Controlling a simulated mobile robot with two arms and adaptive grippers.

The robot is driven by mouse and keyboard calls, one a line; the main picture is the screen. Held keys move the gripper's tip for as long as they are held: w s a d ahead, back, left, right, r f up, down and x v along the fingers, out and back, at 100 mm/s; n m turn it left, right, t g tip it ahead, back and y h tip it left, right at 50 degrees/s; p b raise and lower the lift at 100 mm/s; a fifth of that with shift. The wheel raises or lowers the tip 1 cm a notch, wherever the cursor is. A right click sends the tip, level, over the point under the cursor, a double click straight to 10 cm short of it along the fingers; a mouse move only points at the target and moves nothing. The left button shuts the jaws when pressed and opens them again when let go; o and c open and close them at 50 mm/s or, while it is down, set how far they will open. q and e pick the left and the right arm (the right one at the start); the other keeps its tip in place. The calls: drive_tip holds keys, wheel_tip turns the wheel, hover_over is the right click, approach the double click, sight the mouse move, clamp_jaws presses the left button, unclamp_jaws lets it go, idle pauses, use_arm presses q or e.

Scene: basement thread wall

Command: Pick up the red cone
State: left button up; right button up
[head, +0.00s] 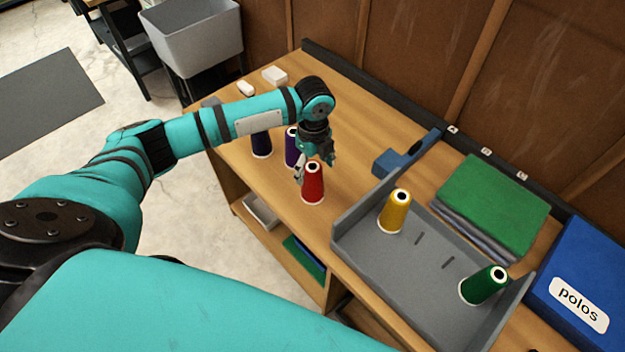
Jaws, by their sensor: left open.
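The red cone (313,184) stands upright on the wooden table, just left of the grey tray. My left gripper (313,168) is open and points down at the top of the red cone, its fingers close to the cone's upper part. I cannot tell whether the fingers touch it. A purple cone (291,147) and a dark blue cone (261,144) stand behind it to the left, partly hidden by my arm. My right gripper is not in view.
The grey tray (385,265) holds a yellow cone (396,211) and a green cone (484,285). A blue tool (405,155), folded green cloth (495,205) and a blue "polos" box (590,270) lie to the right.

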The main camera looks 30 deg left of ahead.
use_arm(q)
drive_tip(key=f, duration=0.3)
drive_tip(key=shift+a+f, duration=0.15)
drive_tip(key=shift+a, duration=0.05)
drive_tip(key=c, duration=1.4)
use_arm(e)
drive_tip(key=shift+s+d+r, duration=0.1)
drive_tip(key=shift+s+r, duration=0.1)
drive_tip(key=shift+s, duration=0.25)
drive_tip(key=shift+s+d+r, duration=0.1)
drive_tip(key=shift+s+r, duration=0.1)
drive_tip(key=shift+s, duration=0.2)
use_arm(q)
drive_tip(key=shift+o, duration=0.2)
wheel_tip(320, 180, up, 10)
drive_tip(key=b, duration=0.1)
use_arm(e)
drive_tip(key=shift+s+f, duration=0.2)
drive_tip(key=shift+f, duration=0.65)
